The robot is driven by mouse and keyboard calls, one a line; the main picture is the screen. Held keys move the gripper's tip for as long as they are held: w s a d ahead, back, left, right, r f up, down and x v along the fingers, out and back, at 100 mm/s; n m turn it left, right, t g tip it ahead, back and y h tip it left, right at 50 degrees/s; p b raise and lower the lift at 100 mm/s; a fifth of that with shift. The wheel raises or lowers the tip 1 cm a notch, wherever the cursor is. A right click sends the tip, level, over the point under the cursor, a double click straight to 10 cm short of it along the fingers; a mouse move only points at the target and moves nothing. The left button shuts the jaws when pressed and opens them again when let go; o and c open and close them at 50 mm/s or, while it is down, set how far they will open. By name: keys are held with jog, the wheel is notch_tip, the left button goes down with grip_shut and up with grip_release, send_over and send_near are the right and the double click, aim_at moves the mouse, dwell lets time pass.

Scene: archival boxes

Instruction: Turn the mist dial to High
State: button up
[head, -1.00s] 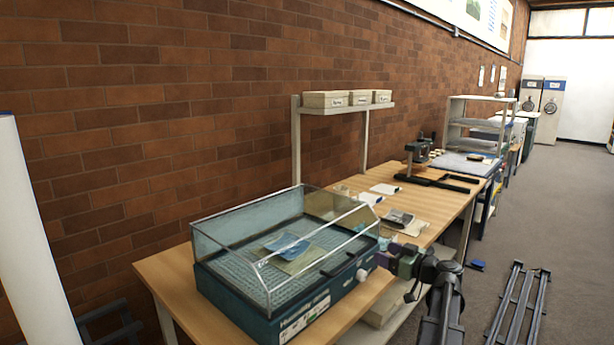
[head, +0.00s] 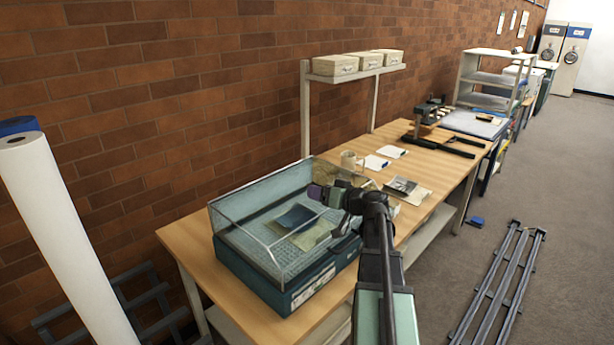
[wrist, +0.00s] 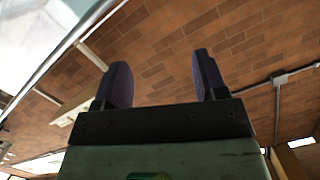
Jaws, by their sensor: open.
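The humidifying chamber (head: 320,287), a teal box with a clear hood, stands on the near end of the wooden bench. Blue and cream sheets (head: 298,222) lie inside on its grid. The mist dial does not show now; my arm covers the chamber's right front part. My gripper (head: 314,192) is over the right side of the hood in the head view; I cannot tell whether it touches the hood. In the wrist view my gripper (wrist: 160,82) is open with nothing between its dark fingers, facing the brick wall.
A shelf with several boxes (head: 335,66) stands behind the bench (head: 190,242). A white roll (head: 62,240) stands at left. A metal frame (head: 500,280) lies on the floor at right.

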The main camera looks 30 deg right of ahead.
jog(key=shift+y, duration=0.4)
jog(key=a, duration=0.1)
jog(key=w+a+r+p, duration=0.1)
jog(key=a, duration=0.1)
jog(key=w+a+r, duration=0.1)
jog(key=shift+a+r+p, duration=0.15)
jog(key=shift+p, duration=0.15)
